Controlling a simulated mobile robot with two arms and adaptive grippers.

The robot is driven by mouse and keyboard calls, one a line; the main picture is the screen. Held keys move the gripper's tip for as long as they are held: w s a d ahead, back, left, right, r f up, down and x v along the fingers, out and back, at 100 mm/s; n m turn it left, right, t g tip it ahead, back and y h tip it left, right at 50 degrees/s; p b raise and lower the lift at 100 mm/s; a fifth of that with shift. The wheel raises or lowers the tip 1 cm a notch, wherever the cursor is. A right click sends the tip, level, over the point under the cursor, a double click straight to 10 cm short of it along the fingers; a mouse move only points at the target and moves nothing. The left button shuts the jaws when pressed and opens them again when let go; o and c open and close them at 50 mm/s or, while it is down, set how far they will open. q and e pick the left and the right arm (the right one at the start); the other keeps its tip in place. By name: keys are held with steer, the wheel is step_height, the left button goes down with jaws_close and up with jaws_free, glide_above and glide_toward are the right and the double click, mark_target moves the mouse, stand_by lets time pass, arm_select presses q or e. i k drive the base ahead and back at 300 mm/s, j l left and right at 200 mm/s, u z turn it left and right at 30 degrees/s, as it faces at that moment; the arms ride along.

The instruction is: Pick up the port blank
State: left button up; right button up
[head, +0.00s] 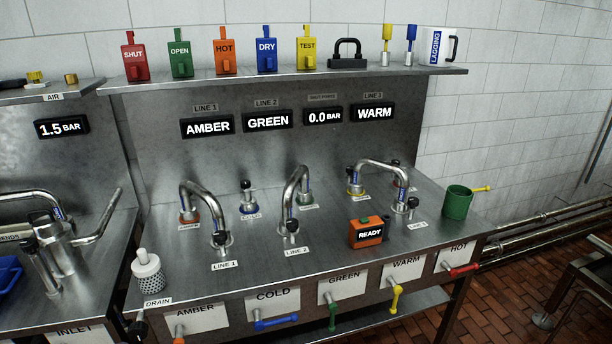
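No part carries a readable port blank label. The likeliest match is a short metal plug with a black knob (247,193), standing upright on the blue-ringed port (249,210) between the LINE 1 and LINE 2 pipes; its small label is unreadable. The bent pipe at LINE 1 (205,192) spans from the orange-ringed port. The LINE 2 pipe (293,190) reaches the green-ringed port, and the LINE 3 pipe (380,165) reaches the yellow-ringed port. Neither of my grippers is in view.
An orange READY box (368,232) and a green cup (457,203) stand on the bench at right. A white-topped perforated container (148,272) stands near DRAIN. Coloured tags and a white mug (437,46) are on the shelf (290,78). Coloured handles stick out in front.

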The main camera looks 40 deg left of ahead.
mark_target(247, 200)
steer(key=u, duration=1.75)
steer(key=i+l+u, duration=0.2)
steer(key=u, duration=0.2)
steer(key=i+l+u, duration=0.2)
steer(key=u, duration=0.2)
